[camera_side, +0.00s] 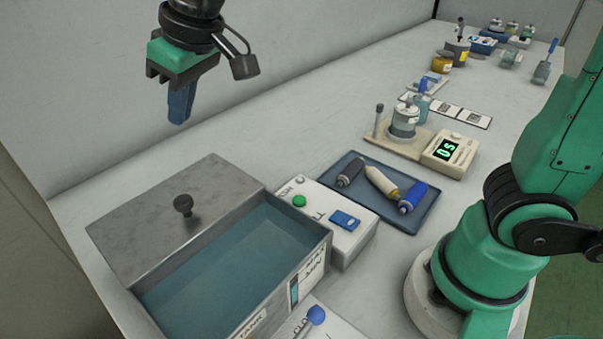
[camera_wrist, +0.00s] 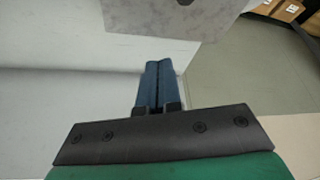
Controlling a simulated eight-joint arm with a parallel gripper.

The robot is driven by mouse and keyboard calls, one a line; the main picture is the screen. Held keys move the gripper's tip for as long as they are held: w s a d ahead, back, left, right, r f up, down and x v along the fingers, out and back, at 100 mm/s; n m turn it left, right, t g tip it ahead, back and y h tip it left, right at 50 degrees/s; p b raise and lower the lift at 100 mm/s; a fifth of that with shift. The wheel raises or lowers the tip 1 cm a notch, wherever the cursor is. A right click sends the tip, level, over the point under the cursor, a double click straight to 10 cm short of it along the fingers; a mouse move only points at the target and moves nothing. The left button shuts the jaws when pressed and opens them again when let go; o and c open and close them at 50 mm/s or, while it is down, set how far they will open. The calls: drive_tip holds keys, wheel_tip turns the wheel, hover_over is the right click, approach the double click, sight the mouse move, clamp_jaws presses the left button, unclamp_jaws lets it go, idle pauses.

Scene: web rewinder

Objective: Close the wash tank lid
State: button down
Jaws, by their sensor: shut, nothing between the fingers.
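The wash tank (camera_side: 318,258) is a grey box at the front left of the bench in the side view, with blue-green liquid showing inside. Its grey metal lid (camera_side: 150,225) with a dark round knob (camera_side: 184,204) lies over the left part of the tank and leaves the right part open. My gripper (camera_side: 180,118) hangs above and behind the tank, clear of the lid, with blue fingers together and empty. In the wrist view, my gripper (camera_wrist: 157,66) shows its fingers pressed together. A grey plate, likely the lid (camera_wrist: 165,18), shows at the top edge; its knob is not clearly visible there.
A white control box (camera_side: 325,215) with a green button and blue switch stands against the tank's right side. A dark blue tray (camera_side: 345,165) with several tubes lies beyond it. A timer (camera_side: 450,152) stands further right. The wall (camera_side: 80,100) is close behind the tank.

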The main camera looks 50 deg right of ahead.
drive_tip(key=n, duration=0.1)
hover_over(165, 208)
drive_tip(key=s+d, duration=0.1)
drive_tip(key=shift+g, duration=0.4)
drive_tip(key=x, duration=1)
drive_tip(key=shift+a+r, duration=0.1)
drive_tip(key=shift+a, duration=0.2)
drive_tip(key=shift+s+d, duration=0.3)
drive_tip(key=shift+s, duration=0.25)
drive_tip(key=shift+s+d, duration=0.25)
drive_tip(key=shift+s, duration=0.3)
drive_tip(key=shift+s+d+f, duration=0.2)
drive_tip(key=shift+s+d, duration=0.2)
drive_tip(key=shift+s, duration=0.4)
drive_tip(key=s, duration=1.3)
